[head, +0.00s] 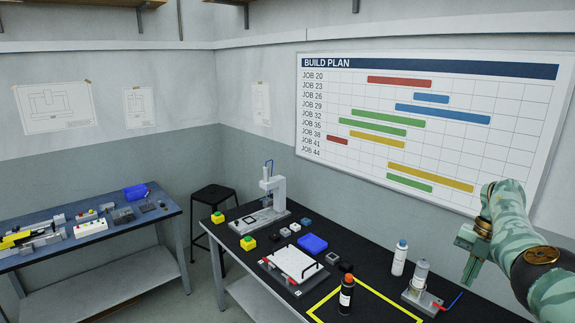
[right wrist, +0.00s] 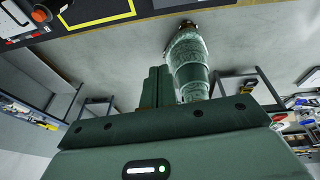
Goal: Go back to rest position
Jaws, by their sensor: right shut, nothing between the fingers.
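My right gripper (head: 468,273) is raised at the right of the head view, above the right part of the black bench (head: 470,312). It is shut and empty, with its fingers pointing down and apart from the objects on the bench. In the right wrist view its fingers (right wrist: 155,88) lie together beyond the green gripper body, with nothing between them. My left gripper is in neither view.
A stool (head: 214,195) stands behind.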

